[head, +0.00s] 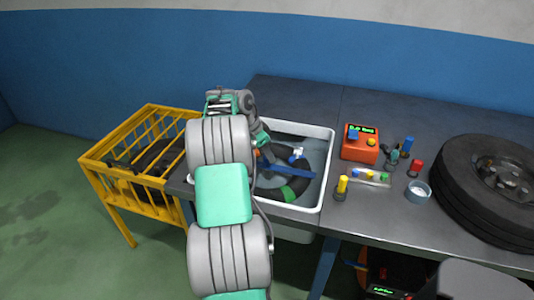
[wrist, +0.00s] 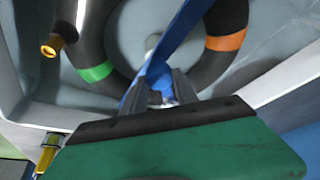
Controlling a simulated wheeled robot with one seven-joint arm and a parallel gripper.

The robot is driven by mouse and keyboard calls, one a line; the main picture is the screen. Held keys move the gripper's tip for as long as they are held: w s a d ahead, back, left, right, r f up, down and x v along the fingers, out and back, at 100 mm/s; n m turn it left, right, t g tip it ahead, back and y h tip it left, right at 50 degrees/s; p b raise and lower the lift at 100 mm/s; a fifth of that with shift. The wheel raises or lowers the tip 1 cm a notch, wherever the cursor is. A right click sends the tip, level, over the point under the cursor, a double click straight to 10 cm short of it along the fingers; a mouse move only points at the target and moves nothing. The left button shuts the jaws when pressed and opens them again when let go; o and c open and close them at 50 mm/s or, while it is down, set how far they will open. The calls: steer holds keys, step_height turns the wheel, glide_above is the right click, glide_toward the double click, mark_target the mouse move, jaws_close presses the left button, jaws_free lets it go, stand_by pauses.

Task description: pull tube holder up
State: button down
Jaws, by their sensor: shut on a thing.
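The tube holder is a blue bar (head: 287,171) with a rounded blue end, lying across the white basin in the head view. In the wrist view the blue bar (wrist: 177,36) runs from the top edge down to my gripper (wrist: 158,92). My gripper is shut on the bar's rounded lower end. A black inner tube (wrist: 230,38) with green and orange bands curves behind the bar; it also shows inside the basin in the head view (head: 298,194). My arm hides the basin's left part and my gripper in the head view.
The white basin (head: 326,165) is set in the dark workbench (head: 290,93). A red box (head: 359,145), several small coloured tools, a small cup (head: 418,192) and a large tyre (head: 492,180) stand to its right. A yellow cage (head: 112,150) stands left.

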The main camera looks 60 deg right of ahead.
step_height(320, 180, up, 8)
steer(key=p, duration=0.5)
steer(key=shift+p, duration=0.3)
steer(key=shift+w+d+r, duration=0.1)
steer(key=c, duration=1.1)
jaws_free()
steer(key=shift+r, duration=0.15)
steer(key=shift+c, duration=0.2)
steer(key=shift+o, duration=1)
steer(key=v, duration=0.7)
steer(key=shift+a+r+p, duration=0.2)
steer(key=shift+r+p, duration=0.05)
steer(key=shift+p, duration=0.2)
